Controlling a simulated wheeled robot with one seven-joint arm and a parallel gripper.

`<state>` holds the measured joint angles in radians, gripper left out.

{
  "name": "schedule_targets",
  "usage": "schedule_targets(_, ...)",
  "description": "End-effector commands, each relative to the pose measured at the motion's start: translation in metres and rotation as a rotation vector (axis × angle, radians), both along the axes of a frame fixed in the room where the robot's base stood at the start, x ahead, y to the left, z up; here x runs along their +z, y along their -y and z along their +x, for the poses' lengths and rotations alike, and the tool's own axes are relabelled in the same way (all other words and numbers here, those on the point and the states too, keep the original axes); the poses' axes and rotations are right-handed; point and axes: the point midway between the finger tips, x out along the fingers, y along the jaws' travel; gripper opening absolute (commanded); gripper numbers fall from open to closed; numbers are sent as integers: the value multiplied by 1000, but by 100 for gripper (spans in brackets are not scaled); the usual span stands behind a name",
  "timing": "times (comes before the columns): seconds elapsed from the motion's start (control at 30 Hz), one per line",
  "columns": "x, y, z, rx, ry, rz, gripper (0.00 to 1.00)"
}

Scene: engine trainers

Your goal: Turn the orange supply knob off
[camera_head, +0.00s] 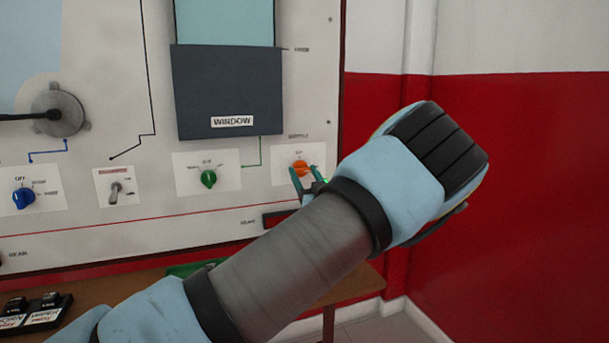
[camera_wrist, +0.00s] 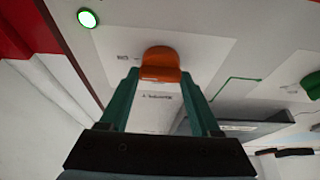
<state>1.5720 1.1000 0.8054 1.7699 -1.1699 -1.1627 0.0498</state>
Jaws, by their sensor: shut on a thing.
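The orange supply knob (camera_head: 299,167) is on a white label plate at the right side of the panel, partly hidden by my gripper. In the wrist view the orange knob (camera_wrist: 161,64) sits between the tips of the two green fingers. My gripper (camera_head: 307,177) reaches the panel from the lower right, and its fingers also show in the wrist view (camera_wrist: 160,80). It is shut on the knob, one finger on each side. The label's words are too small to read.
A green knob (camera_head: 208,178), a toggle switch (camera_head: 116,191) and a blue knob (camera_head: 23,198) are to the left on the panel. A dark WINDOW plate (camera_head: 227,92) is above. A lit green lamp (camera_wrist: 87,18) shows near the orange knob.

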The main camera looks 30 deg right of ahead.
Motion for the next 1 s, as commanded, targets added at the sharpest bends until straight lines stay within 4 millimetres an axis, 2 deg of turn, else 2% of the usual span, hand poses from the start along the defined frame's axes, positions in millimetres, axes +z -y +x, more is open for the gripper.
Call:
schedule_targets(0.37,-4,0,0,1,-14,-104,8)
schedule_targets(1.0,-5,2,0,1,-81,-672,8)
